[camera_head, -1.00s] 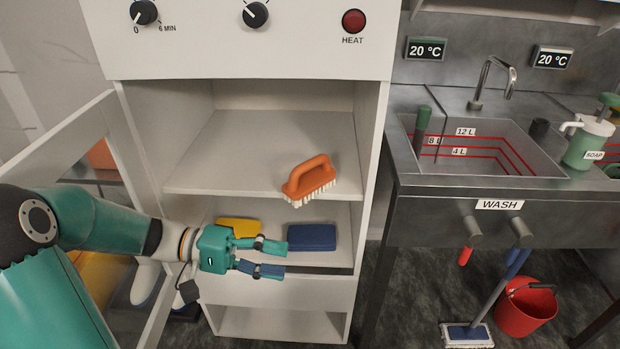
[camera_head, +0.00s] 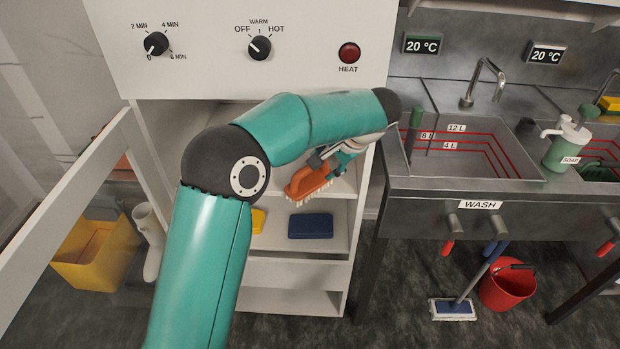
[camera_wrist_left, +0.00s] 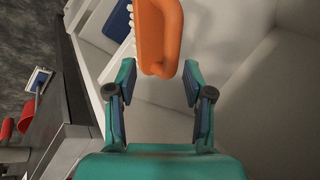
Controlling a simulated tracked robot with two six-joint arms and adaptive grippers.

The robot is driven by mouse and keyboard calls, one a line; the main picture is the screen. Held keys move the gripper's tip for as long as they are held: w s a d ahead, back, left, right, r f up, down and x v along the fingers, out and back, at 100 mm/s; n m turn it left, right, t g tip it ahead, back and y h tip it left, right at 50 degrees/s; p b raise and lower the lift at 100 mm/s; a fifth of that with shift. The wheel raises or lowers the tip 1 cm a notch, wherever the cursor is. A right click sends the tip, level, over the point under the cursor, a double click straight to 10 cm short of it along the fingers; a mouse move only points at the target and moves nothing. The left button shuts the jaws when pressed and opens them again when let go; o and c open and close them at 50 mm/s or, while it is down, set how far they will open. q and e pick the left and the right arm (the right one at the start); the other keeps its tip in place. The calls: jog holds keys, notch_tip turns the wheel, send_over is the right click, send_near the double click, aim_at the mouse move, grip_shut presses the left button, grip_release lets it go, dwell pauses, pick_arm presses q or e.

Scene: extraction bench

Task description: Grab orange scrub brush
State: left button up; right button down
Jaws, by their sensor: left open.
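The orange scrub brush (camera_head: 308,184) with pale bristles sits at the front edge of the cabinet's upper shelf in the head view. In the left wrist view the brush (camera_wrist_left: 160,40) lies ahead of the fingertips, its handle end near the gap between them. My left gripper (camera_head: 338,157) is at the brush's upper right in the head view, partly hidden by its own arm. In the left wrist view my left gripper (camera_wrist_left: 160,82) is open, with nothing seen held between its fingers. My right gripper is not in view.
A blue sponge (camera_head: 310,226) and a partly hidden yellow one (camera_head: 258,221) lie on the shelf below. The open cabinet door (camera_head: 70,200) is at left. The steel sink (camera_head: 470,150) is at right, with a red bucket (camera_head: 507,288) and mop (camera_head: 453,308) on the floor.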

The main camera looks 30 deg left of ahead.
aim_at(310, 178)
pick_arm(q)
jog(key=x, duration=0.4)
jog(key=a+p+x, duration=0.1)
jog(key=x, duration=0.1)
jog(key=shift+w+a+r, duration=0.1)
jog(key=shift+w+a, duration=0.15)
jog(key=shift+w, duration=0.1)
grip_shut()
